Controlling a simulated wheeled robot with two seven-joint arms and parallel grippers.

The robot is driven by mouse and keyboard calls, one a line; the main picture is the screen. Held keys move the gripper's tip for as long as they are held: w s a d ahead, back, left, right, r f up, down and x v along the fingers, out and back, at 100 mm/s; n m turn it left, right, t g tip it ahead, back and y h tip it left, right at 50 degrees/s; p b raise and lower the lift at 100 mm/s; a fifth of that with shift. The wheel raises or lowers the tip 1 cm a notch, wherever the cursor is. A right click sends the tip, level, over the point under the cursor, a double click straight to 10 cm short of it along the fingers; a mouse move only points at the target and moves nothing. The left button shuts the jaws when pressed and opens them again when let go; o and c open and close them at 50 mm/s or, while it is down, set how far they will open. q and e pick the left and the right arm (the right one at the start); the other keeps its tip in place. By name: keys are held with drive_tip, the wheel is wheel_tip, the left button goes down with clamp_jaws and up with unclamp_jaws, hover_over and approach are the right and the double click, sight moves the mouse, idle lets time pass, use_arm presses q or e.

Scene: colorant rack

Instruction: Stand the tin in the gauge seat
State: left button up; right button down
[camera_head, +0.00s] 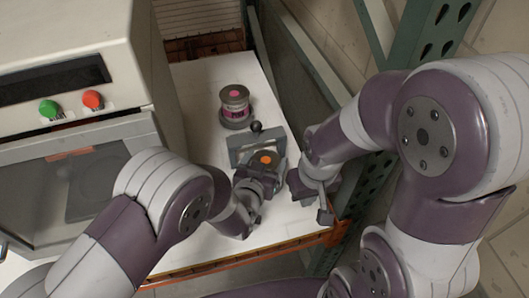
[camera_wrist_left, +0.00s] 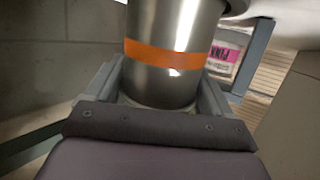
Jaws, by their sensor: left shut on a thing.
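A metal tin with an orange dot on its lid (camera_head: 266,159) is held in my left gripper (camera_head: 262,178). In the left wrist view the tin (camera_wrist_left: 168,75) shows an orange band and stands between the two fingers of my left gripper (camera_wrist_left: 155,98). The grey gauge frame (camera_head: 237,152) with a black-knobbed lever is just behind the tin in the head view. The seat itself is hidden, so I cannot tell whether the tin touches it. My right gripper (camera_head: 310,197) is just right of the tin, apart from it, with its fingers spread and nothing between them.
A pink-labelled tin (camera_head: 235,105) stands behind the gauge; its label also shows in the left wrist view (camera_wrist_left: 222,58). A cabinet with green and red knobs (camera_head: 70,90) bounds the left. Green rack uprights (camera_head: 420,45) stand right. White shelf (camera_head: 205,88) is clear beside the pink-labelled tin.

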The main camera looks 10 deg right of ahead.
use_arm(q)
drive_tip(key=shift+w+f, duration=0.2)
drive_tip(key=shift+f, duration=0.2)
drive_tip(key=shift+c, duration=0.9)
drive_tip(key=o, duration=1.4)
drive_tip(key=shift+s+a, duration=0.1)
drive_tip(key=shift+s, duration=0.05)
drive_tip(key=shift+o, duration=1.1)
drive_tip(key=shift+s+a+r, duration=0.1)
drive_tip(key=shift+s+r, duration=0.05)
drive_tip(key=shift+s, duration=0.15)
drive_tip(key=b+v, duration=0.1)
drive_tip(key=v, duration=1.1)
drive_tip(key=shift+r, duration=0.2)
drive_tip(key=shift+w, duration=0.1)
